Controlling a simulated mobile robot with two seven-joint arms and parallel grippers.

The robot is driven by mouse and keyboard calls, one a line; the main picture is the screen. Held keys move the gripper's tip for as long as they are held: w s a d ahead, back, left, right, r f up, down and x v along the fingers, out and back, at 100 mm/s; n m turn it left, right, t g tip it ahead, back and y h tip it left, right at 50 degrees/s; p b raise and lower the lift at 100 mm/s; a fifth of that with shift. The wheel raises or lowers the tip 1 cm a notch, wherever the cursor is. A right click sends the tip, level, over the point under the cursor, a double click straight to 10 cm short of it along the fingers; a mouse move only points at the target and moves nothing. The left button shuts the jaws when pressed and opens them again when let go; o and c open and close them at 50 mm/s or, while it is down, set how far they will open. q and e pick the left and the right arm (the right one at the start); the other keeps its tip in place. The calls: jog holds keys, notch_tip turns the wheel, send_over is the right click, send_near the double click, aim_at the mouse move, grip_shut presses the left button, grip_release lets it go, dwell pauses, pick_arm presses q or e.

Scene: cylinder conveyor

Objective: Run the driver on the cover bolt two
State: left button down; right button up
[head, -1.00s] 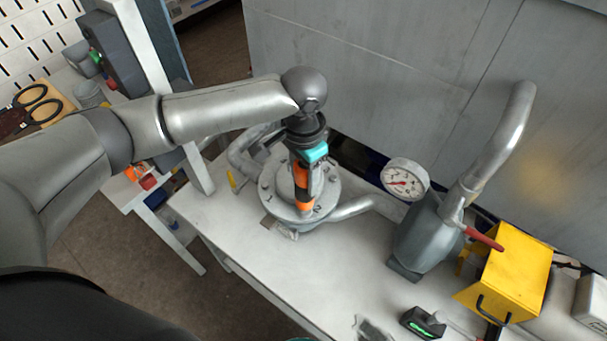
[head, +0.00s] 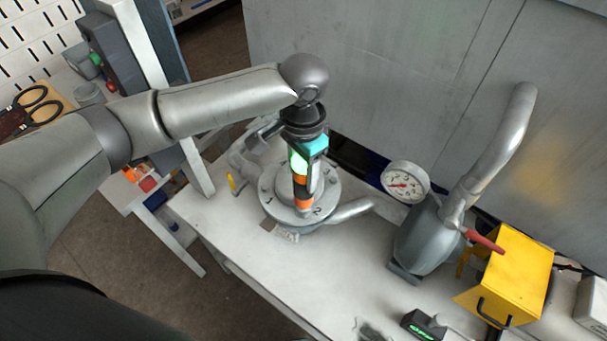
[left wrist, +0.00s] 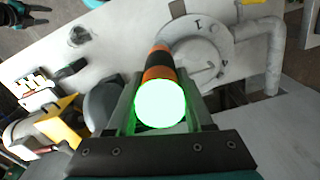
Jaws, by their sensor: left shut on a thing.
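My left gripper (head: 303,140) points down over the round grey cover (head: 268,180) and is shut on the orange and black driver (head: 303,186). The driver also shows in the left wrist view (left wrist: 157,75), between the two fingers (left wrist: 160,115); its near end glows bright green. The driver stands roughly upright, its lower end over the cover near the number 2 mark. The number 1 mark lies to its left. The driver hides the bolt beneath it, so I cannot tell whether the tip touches it.
A pressure gauge (head: 405,181) and a grey pump body (head: 422,240) with a red lever stand to the right on the white bench (head: 335,265). A yellow box (head: 515,275) stands farther right. Pipes flank the cover. A grey wall (head: 400,75) rises behind.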

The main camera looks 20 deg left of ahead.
pick_arm(q)
jog(key=shift+w+r, duration=0.1)
jog(key=shift+r, duration=0.55)
